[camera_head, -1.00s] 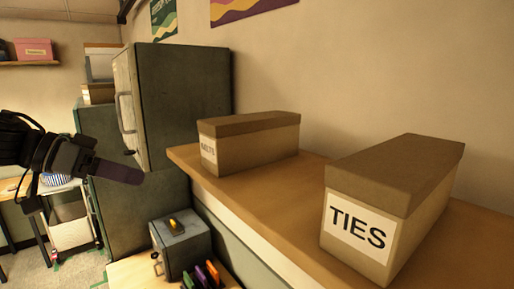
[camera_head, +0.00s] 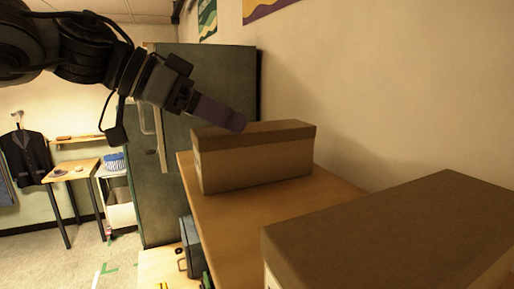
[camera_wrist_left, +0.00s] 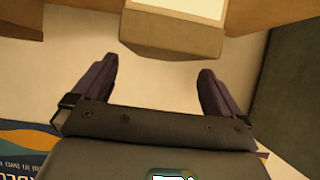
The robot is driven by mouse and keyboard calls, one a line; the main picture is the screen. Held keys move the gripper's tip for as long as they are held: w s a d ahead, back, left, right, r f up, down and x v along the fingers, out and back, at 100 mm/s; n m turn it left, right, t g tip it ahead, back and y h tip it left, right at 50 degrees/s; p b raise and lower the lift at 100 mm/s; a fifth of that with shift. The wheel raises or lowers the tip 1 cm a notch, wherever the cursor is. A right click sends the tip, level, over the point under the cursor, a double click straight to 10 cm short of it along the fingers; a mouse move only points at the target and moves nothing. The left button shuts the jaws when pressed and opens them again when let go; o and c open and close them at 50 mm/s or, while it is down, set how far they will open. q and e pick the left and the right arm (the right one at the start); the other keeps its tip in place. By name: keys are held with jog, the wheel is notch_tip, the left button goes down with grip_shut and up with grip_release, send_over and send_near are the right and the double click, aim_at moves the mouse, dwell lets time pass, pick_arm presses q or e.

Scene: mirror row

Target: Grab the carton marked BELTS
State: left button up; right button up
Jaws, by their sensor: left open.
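The far carton (camera_head: 258,163), brown with a darker lid, stands on the wooden shelf; its small label read like BELTS earlier, but that face is now nearly edge-on. My left gripper (camera_head: 232,118) is above its left end, at lid height or higher in the picture; I cannot tell whether it touches. In the left wrist view, a carton (camera_wrist_left: 172,38) with a white label lies ahead of the open, empty jaws (camera_wrist_left: 160,70), apart from both fingers. The near carton (camera_head: 390,225), marked TIES earlier, stands at lower right. My right gripper is not in view.
The shelf top (camera_head: 235,215) is clear between the two cartons. A dark green cabinet (camera_head: 215,100) stands behind the far carton at left. The wall (camera_head: 370,80) runs close behind the cartons. A grey box (camera_head: 190,250) sits lower at left.

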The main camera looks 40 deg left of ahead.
aim_at(247, 128)
pick_arm(q)
jog(key=shift+p+x, duration=1.3)
jog(key=shift+x, duration=1)
jog(key=shift+w+d+f, duration=0.25)
jog(key=shift+w+f, duration=0.15)
jog(key=shift+f, duration=0.15)
jog(key=c, duration=1)
jog(key=shift+c, duration=0.7)
jog(key=shift+r, duration=0.15)
